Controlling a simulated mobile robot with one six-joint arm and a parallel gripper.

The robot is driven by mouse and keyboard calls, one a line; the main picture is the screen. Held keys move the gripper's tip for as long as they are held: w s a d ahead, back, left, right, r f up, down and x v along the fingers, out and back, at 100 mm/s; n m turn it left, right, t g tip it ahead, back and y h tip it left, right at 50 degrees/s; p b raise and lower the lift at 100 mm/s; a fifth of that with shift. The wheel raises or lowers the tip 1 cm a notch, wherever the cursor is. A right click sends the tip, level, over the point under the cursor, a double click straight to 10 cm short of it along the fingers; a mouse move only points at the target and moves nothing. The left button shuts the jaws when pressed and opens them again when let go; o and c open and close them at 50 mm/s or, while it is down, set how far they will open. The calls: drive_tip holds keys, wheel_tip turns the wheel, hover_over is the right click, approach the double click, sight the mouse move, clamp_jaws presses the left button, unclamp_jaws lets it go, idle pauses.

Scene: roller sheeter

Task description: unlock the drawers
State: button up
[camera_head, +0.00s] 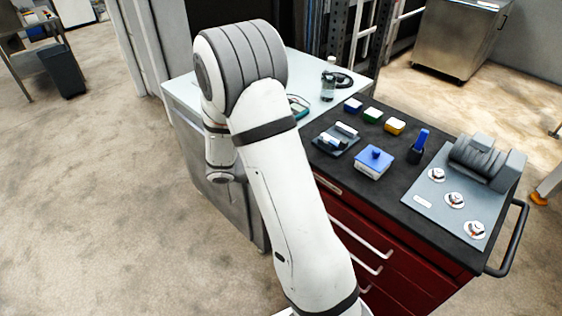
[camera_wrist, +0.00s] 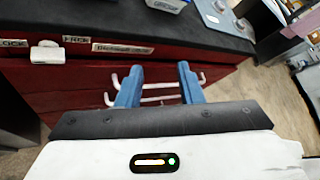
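The red drawer cabinet (camera_head: 345,215) stands at right in the head view, with pale bar handles (camera_head: 360,238) on its drawers. In the wrist view its red front (camera_wrist: 90,75) fills the upper part. A white lock knob (camera_wrist: 47,53) sits on the front at upper left, between the LOCK label (camera_wrist: 12,43) and the FREE label (camera_wrist: 76,39). My gripper (camera_wrist: 160,69) is open and empty, its two blue fingers apart, to the right of the knob and in front of the drawer handles (camera_wrist: 158,90). The head view hides the gripper and knob behind my arm.
The black cabinet top (camera_head: 400,185) carries a blue-lidded box (camera_head: 374,163), a small tray (camera_head: 336,139), colored blocks and a grey roller machine (camera_head: 487,160). A black side handle (camera_head: 514,240) juts out at right. A pale bench (camera_head: 300,65) adjoins.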

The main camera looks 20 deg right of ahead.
drive_tip(key=w+a+f+n+t+h+p, duration=0.2)
drive_tip(key=w+f+n+t+h+p, duration=0.15)
drive_tip(key=w+f+n+t, duration=1)
drive_tip(key=s+d+r+n+g+p, duration=0.1)
drive_tip(key=d+r+n+g+p, duration=0.1)
drive_tip(key=d, duration=0.4)
drive_tip(key=n+g, duration=0.1)
drive_tip(key=g, duration=0.1)
drive_tip(key=shift+s+d+r+g, duration=0.15)
drive_tip(key=shift+d+r+g, duration=0.1)
drive_tip(key=shift+d+g, duration=0.1)
drive_tip(key=shift+n+h, duration=0.25)
drive_tip(key=shift+c, duration=0.4)
